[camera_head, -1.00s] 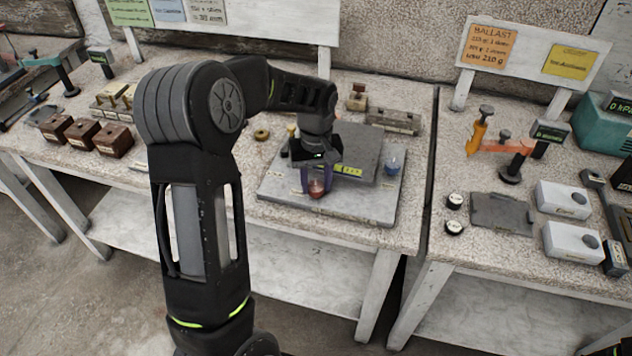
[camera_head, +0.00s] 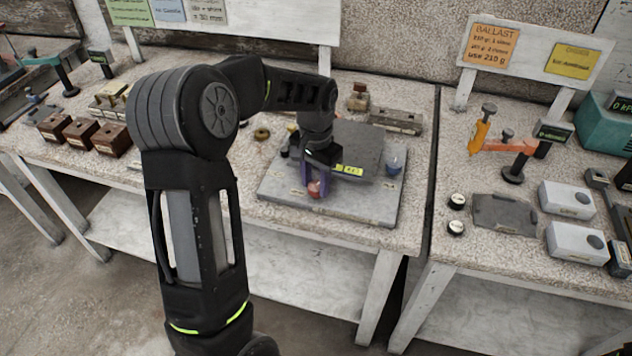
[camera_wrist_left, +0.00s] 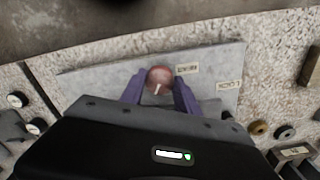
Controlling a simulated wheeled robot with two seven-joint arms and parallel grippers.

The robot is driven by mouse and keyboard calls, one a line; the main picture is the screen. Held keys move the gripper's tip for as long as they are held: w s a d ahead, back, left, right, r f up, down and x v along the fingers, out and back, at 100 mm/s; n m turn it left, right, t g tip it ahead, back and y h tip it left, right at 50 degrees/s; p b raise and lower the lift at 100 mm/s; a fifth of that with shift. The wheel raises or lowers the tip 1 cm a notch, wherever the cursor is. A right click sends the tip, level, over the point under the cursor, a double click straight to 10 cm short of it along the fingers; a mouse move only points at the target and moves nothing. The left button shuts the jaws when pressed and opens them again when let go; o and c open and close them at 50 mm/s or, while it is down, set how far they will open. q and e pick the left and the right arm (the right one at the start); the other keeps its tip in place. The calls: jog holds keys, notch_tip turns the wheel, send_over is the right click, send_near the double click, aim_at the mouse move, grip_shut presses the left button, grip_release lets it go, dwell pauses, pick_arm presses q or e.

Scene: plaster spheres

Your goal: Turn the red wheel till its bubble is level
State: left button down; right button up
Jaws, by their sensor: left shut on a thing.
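The red wheel (camera_head: 314,188) sits at the front of a grey levelling plate (camera_head: 345,208) on the left bench. In the wrist view, the red wheel (camera_wrist_left: 159,75) shows a white mark pointing down toward my gripper. My left gripper (camera_head: 316,184) is shut on the red wheel, a purple finger on each side. A yellow-green bubble vial (camera_head: 350,170) shows beside the gripper; its bubble is too small to read. A blue wheel (camera_head: 394,166) stands at the plate's right side. My right gripper is not in view.
A dark slab (camera_head: 358,143) lies on the plate behind my gripper. Brown blocks (camera_head: 82,131) stand at the left and a grey block (camera_head: 396,121) at the back. A gap separates this bench from the right bench, which holds white boxes (camera_head: 568,200) and an orange tool (camera_head: 505,146).

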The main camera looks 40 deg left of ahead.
aim_at(316, 184)
pick_arm(q)
jog(key=m, duration=0.6)
jog(key=shift+a, duration=0.1)
jog(key=m, duration=0.6)
jog(key=shift+w+m, duration=0.1)
jog(key=shift+m, duration=0.3)
jog(key=m+p, duration=0.1)
jog(key=m, duration=0.5)
jog(key=shift+r, duration=0.1)
jog(key=m+p, duration=0.1)
jog(key=m, duration=0.5)
jog(key=shift+w, duration=0.1)
jog(key=c, duration=0.9)
grip_release()
jog(key=shift+r+b, duration=0.35)
jog(key=shift+r, duration=3.5)
